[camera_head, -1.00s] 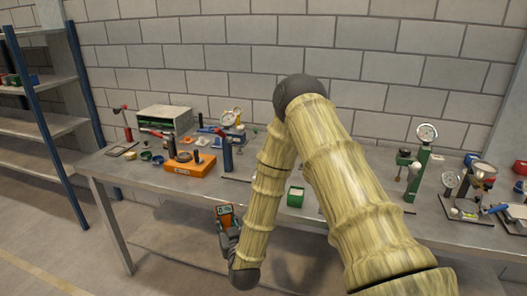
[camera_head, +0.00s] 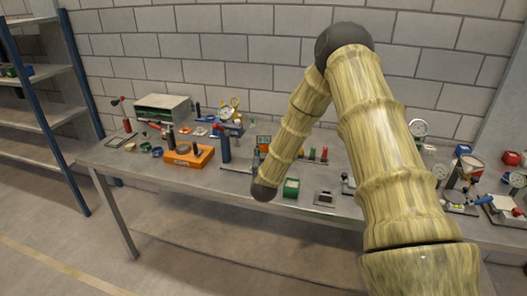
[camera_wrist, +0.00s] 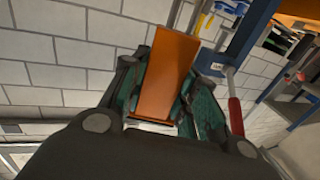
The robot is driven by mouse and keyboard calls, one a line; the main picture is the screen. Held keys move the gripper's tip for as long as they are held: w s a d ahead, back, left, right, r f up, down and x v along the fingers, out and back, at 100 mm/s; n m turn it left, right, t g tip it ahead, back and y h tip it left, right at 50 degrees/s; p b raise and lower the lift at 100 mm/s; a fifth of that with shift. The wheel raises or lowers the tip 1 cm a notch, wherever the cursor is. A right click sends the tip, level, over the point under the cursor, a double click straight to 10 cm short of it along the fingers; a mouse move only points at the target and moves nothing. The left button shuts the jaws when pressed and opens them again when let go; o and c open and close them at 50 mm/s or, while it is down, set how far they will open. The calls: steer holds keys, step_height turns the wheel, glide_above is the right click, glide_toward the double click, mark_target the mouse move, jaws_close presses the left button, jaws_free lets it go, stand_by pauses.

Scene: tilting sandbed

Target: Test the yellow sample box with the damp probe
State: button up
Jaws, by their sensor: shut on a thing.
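My gripper (camera_wrist: 165,90) is shut on an orange block-like body, which I take to be the damp probe (camera_wrist: 168,75); its teal-padded fingers lie on both sides of it. In the head view, a small orange device with a greenish face (camera_head: 264,140) shows above the table, just left of my forearm, which hides part of the gripper. I cannot make out the yellow sample box for certain; my arm covers part of the table. A small green box (camera_head: 291,187) stands at the table's front edge.
The grey table (camera_head: 240,182) is crowded. An orange unit (camera_head: 188,156) and a blue post (camera_head: 225,145) stand left of my gripper. Shelves (camera_head: 45,115) are at the left.

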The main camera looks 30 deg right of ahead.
steer(key=shift+f+b, duration=0.7)
steer(key=shift+f, duration=1.05)
steer(key=shift+a+f+b, duration=0.15)
steer(key=shift+f+b, duration=1.35)
steer(key=shift+f, duration=0.5)
steer(key=shift+r, duration=0.15)
stand_by(1.4)
steer(key=shift+s+r+p, duration=0.1)
steer(key=shift+r+p, duration=1.55)
steer(key=shift+r, duration=1.75)
